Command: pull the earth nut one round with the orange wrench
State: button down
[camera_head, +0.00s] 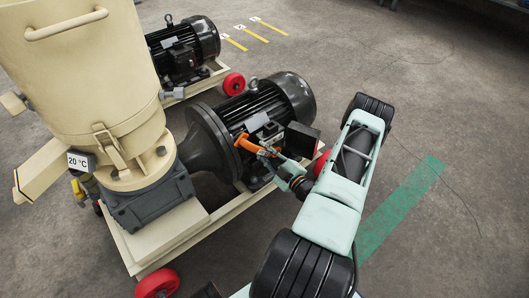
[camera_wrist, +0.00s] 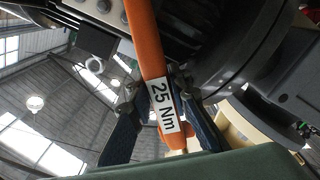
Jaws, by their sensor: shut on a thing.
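The orange wrench (camera_head: 249,144) is at the side of the near black motor (camera_head: 262,108), by its terminal box. In the wrist view the orange wrench (camera_wrist: 148,40) runs from the top edge down between my fingers and bears a white "25 Nm" label. My gripper (camera_head: 277,158) is shut on the wrench; its blue fingers flank the handle in the wrist view (camera_wrist: 158,92). The wrench's far end runs out of the wrist view. I cannot make out the earth nut or whether the wrench sits on it.
The cream pellet mill (camera_head: 85,60) with a "20 °C" tag (camera_head: 77,161) stands at left. A second motor (camera_head: 183,50) is behind. The cream base frame (camera_head: 165,236) has red wheels (camera_head: 157,284). Open floor with a green stripe (camera_head: 405,205) lies at right.

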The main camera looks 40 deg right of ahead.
jog(key=shift+w+r, duration=0.1)
jog(key=shift+w, duration=0.3)
jog(key=shift+d+r+m, duration=0.7)
jog(key=shift+d+m, duration=0.2)
jog(key=shift+d, duration=0.1)
jog(key=shift+w+d+r+m, duration=0.1)
jog(key=shift+d+r+m, duration=0.2)
jog(key=shift+d+m, duration=0.2)
jog(key=shift+d+r+m, duration=0.25)
jog(key=shift+d+m, duration=0.15)
jog(key=shift+d, duration=0.05)
jog(key=shift+d+r+m, duration=0.15)
jog(key=shift+d+m, duration=0.25)
jog(key=shift+d, duration=0.05)
